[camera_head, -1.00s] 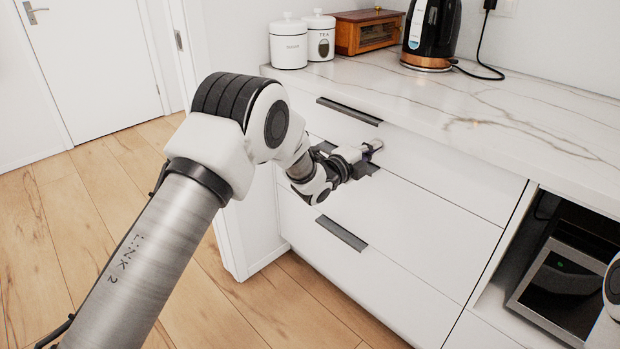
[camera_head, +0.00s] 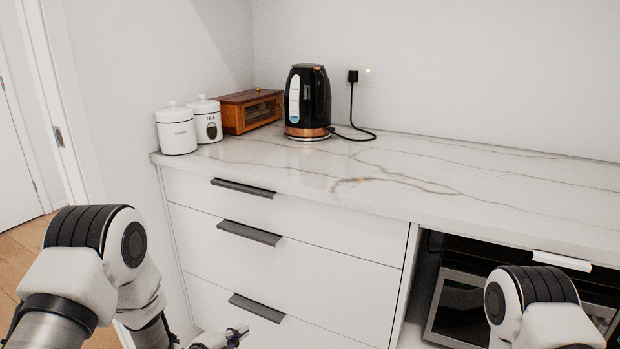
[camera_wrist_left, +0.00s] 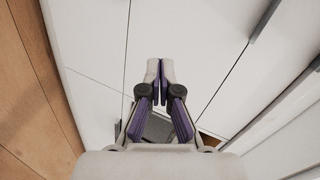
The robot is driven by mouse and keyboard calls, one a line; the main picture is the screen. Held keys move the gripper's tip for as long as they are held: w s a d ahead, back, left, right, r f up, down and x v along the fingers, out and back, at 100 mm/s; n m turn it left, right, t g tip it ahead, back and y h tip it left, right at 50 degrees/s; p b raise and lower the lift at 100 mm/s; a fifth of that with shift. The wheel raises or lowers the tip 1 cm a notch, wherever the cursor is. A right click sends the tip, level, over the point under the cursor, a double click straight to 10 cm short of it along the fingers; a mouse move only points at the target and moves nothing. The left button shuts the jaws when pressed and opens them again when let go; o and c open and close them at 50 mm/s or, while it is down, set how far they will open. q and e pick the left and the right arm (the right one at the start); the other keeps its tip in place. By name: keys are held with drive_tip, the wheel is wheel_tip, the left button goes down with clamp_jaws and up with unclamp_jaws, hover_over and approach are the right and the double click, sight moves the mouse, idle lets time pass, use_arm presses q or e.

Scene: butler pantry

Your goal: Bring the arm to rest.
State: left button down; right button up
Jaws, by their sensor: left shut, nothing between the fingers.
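My left arm comes in at the lower left of the head view. Its gripper (camera_head: 237,334) is low, in front of the white drawer fronts, at the bottom edge of the view and just below the lowest drawer handle (camera_head: 257,307). In the left wrist view, the left gripper (camera_wrist_left: 160,68) has its fingers together, with nothing between them. Pale panels with dark gaps show beyond them. Part of my right arm stands at the lower right of the head view, and its gripper is out of view.
The drawers appear shut, with a middle handle (camera_head: 249,232) and a top handle (camera_head: 243,188). The marble counter (camera_head: 440,185) holds a kettle (camera_head: 308,100), a wooden box (camera_head: 250,110), a sugar canister (camera_head: 176,130) and a tea canister (camera_head: 206,120). A dark appliance (camera_head: 460,310) sits under the counter.

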use_arm(q)
drive_tip(key=s+a+f+n+g+y, duration=0.15)
drive_tip(key=s+f+n+g, duration=0.3)
drive_tip(key=s+f, duration=0.7)
drive_tip(key=s+a+f+n+g+y, duration=0.2)
drive_tip(key=s+f+n+g, duration=0.15)
drive_tip(key=s+n, duration=0.7)
drive_tip(key=s+a+f+n+g+y, duration=0.2)
drive_tip(key=s+n+g, duration=0.3)
drive_tip(key=s, duration=1)
wheel_tip(320, 180, up, 22)
drive_tip(key=p, duration=2.1)
drive_tip(key=shift+w+f+n, duration=0.15)
drive_tip(key=shift+f+n, duration=0.05)
drive_tip(key=shift+n, duration=0.2)
